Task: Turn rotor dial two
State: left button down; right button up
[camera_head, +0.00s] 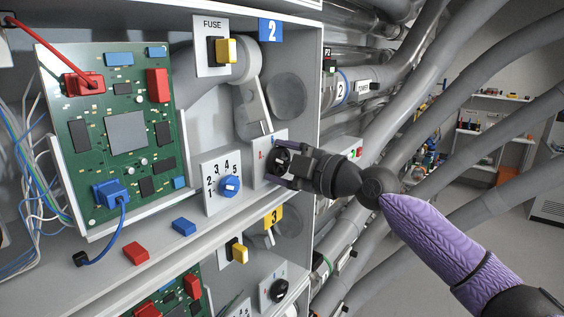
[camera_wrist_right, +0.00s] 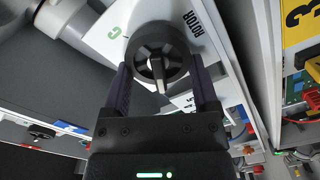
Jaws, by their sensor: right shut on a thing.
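Rotor dial two is a round black knob (camera_head: 282,157) on a white panel (camera_head: 262,170) in the shelf bay under the blue "2" sign (camera_head: 270,31). My right gripper (camera_head: 277,162) reaches in from the right with one finger on each side of the knob. In the right wrist view the dial (camera_wrist_right: 158,56) sits between the two fingers of the gripper (camera_wrist_right: 160,82). The panel there reads "ROTOR", with a green "C" beside the knob. The head view hides part of the panel and its markings behind the gripper. My left gripper is not in view.
A blue numbered dial (camera_head: 230,187) is just left of the rotor panel. A fuse panel with a yellow switch (camera_head: 228,50) is above. A lower rotor dial (camera_head: 279,291) is in bay three. Grey pipes (camera_head: 420,70) run close on the right. A circuit board (camera_head: 125,130) stands left.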

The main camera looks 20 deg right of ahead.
jog(key=shift+m+b, duration=0.3)
jog(key=shift+m, duration=0.8)
jog(key=m, duration=0.2)
jog(key=shift+w+d+r+m, duration=0.1)
jog(key=shift+r+m, duration=0.05)
jog(key=shift+m, duration=0.15)
jog(key=m, duration=0.2)
jog(key=shift+w+d+m, duration=0.1)
jog(key=shift+m, duration=0.3)
jog(key=m, duration=0.3)
jog(key=shift+w+d+r+m+p, duration=0.1)
jog(key=shift+d+m+p, duration=0.05)
jog(key=shift+m+p, duration=0.2)
jog(key=m, duration=0.2)
jog(key=m+p, duration=0.1)
jog(key=m, duration=0.1)
jog(key=m+p, duration=0.1)
jog(key=m, duration=0.1)
jog(key=shift+w+d, duration=0.25)
jog(key=shift+d, duration=0.05)
jog(key=m, duration=0.2)
jog(key=m+p, duration=0.1)
jog(key=shift+d+f+m, duration=0.1)
jog(key=shift+f+m, duration=0.15)
jog(key=shift+m, duration=0.1)
jog(key=shift+w+f+m+p, duration=0.15)
jog(key=shift+m+p, duration=0.55)
jog(key=shift+m, duration=0.7)
jog(key=shift+d+f, duration=0.1)
